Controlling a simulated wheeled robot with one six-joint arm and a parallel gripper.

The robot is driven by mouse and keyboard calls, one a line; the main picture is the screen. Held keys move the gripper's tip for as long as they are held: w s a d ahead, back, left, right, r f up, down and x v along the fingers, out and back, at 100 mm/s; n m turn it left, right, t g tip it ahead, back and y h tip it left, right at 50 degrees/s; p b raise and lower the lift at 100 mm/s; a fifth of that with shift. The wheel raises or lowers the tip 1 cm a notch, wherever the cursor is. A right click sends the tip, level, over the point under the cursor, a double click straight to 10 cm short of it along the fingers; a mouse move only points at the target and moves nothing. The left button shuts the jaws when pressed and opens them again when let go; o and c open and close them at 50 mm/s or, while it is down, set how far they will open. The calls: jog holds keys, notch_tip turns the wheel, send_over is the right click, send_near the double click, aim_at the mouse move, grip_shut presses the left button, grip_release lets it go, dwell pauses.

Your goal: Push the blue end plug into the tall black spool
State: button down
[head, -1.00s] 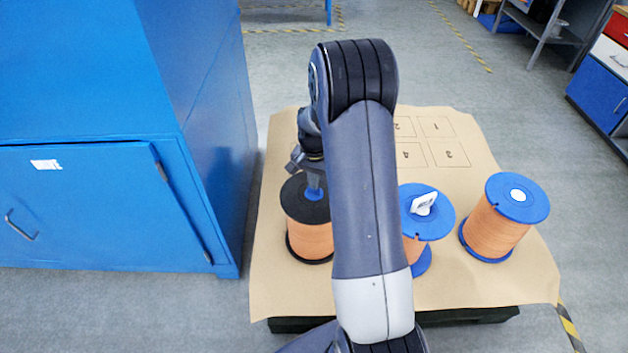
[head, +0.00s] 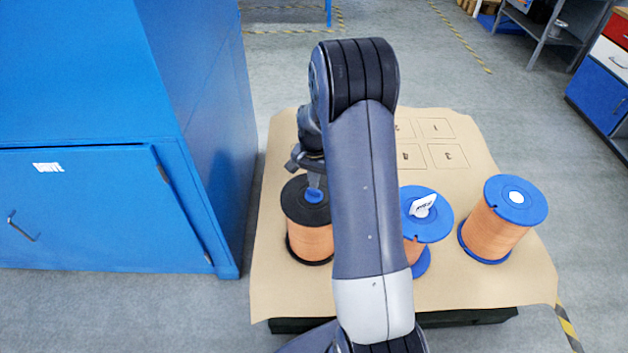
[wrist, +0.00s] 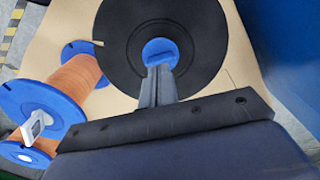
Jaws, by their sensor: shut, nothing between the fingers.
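The tall black spool (head: 294,208) stands upright at the left of the brown sheet, wound with orange cable; its black top flange also shows in the wrist view (wrist: 205,62). The blue end plug (head: 314,196) is at the centre of that flange, and it shows in the wrist view (wrist: 160,50) too. My gripper (head: 314,184) is shut and empty, pointing down at the plug. In the wrist view its fingertips (wrist: 158,70) overlap the near part of the plug. I cannot tell how deep the plug sits or whether the fingertips touch it.
A blue-flanged spool with a white tag (head: 427,222) stands right of my arm, partly hidden by it. Another blue spool (head: 495,225) stands farther right. A tall blue cabinet (head: 205,150) is close on the left. The sheet's back has numbered squares (head: 435,128) and is clear.

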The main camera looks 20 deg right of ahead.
jog(key=shift+r+p, duration=1.7)
jog(key=shift+r, duration=1.05)
